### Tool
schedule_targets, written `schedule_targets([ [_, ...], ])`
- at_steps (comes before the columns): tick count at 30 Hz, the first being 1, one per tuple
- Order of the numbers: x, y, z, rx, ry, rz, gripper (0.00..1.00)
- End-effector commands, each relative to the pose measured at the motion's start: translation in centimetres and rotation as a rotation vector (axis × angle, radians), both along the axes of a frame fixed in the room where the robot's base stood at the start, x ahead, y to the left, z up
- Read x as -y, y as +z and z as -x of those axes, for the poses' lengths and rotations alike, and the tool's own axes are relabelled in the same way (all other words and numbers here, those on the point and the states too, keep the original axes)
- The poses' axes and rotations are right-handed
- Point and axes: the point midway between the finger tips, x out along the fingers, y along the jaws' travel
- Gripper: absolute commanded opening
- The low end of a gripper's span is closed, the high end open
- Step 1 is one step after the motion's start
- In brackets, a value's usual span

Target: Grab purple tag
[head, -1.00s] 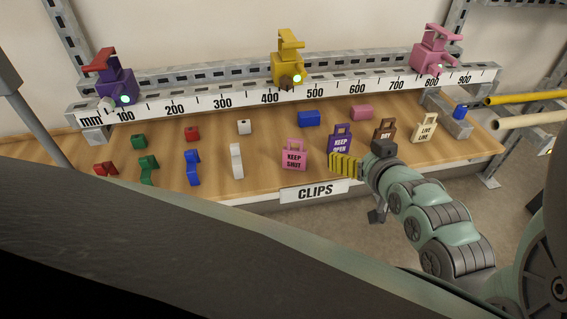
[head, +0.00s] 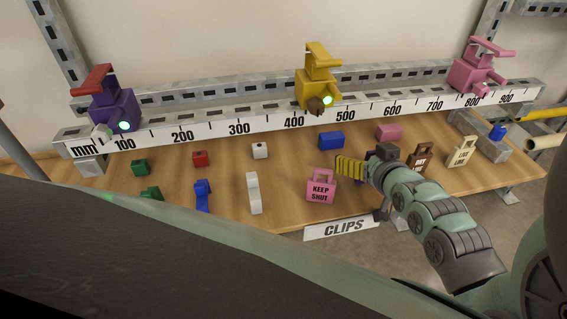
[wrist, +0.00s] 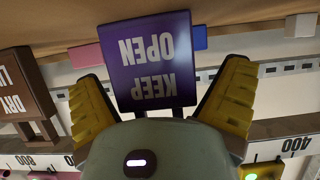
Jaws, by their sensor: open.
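The purple tag (wrist: 150,62), lettered "KEEP OPEN", shows upside down in the wrist view, between the two yellow fingers of my gripper (wrist: 160,98). The fingers are apart, with a gap visible on the right side of the tag and a narrower one on the left. In the head view my gripper (head: 350,168) is over the wooden shelf, to the right of the pink "KEEP SHUT" tag (head: 320,188).
The brown tag (head: 419,160) and cream "LIVE LINE" tag (head: 463,152) stand to the right. A blue block (head: 330,140) and pink block (head: 388,132) lie behind. The ruler rail (head: 290,123) carries purple, yellow and pink clamps. Coloured clips lie on the left.

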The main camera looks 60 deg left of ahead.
Motion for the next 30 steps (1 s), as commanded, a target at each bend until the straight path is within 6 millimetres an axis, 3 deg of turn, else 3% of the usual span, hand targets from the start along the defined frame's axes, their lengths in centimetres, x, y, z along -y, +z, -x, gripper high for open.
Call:
schedule_targets([
  [4,-0.05,-0.02,0.14,-0.001,0.003,0.001,0.95],
  [19,0.03,-0.02,0.07,-0.001,0.001,0.002,0.44],
  [30,0.06,-0.03,0.02,-0.001,-0.001,0.002,0.38],
])
